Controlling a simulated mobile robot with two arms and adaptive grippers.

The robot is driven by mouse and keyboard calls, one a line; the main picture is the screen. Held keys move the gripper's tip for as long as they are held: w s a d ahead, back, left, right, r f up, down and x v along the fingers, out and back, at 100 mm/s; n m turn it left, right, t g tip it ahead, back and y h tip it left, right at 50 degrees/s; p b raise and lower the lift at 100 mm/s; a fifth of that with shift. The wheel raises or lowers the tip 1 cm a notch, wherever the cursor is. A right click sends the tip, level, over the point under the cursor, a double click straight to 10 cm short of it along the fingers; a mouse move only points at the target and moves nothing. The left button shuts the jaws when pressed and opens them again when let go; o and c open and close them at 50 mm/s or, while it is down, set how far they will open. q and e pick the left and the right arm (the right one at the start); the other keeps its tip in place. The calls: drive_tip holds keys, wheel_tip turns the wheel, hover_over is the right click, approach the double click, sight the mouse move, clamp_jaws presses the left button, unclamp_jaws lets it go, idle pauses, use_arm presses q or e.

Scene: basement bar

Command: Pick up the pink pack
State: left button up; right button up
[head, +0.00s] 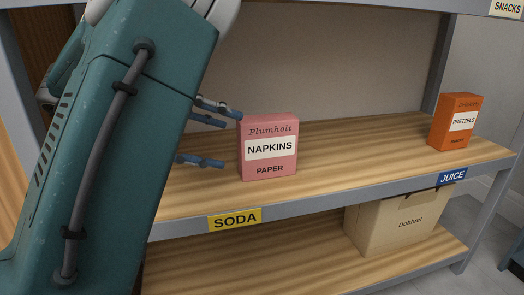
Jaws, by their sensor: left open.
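The pink pack (269,162), labelled "Plumholt NAPKINS PAPER", stands upright on the wooden middle shelf (350,160), above and to the right of the yellow SODA label. My left gripper (230,140) comes in from the left with its blue fingers apart, one set higher and one lower. The upper fingertips reach the pack's upper left edge in the picture, and the lower ones end a little left of its side. I cannot tell whether they touch it. My teal left arm hides the shelf's left part. My right gripper is not in view.
An orange pretzels box (456,122) stands at the shelf's right end. A cardboard box (397,225) sits on the lower shelf. Grey posts and the front rail with a SODA label (235,219) and JUICE label (452,176) frame the shelf. The shelf between pack and pretzels is clear.

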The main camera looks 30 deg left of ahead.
sight(269, 142)
use_arm(q)
drive_tip(key=x, duration=0.5)
drive_tip(key=shift+d, duration=0.1)
drive_tip(key=shift+w+d, duration=0.35)
drive_tip(key=shift+w, duration=0.1)
drive_tip(key=x, duration=0.4)
drive_tip(key=shift+w+d, duration=0.2)
drive_tip(key=shift+w, duration=0.1)
drive_tip(key=c, duration=1.4)
drive_tip(key=shift+o, duration=0.2)
drive_tip(key=shift+r, duration=0.1)
drive_tip(key=shift+p, duration=0.35)
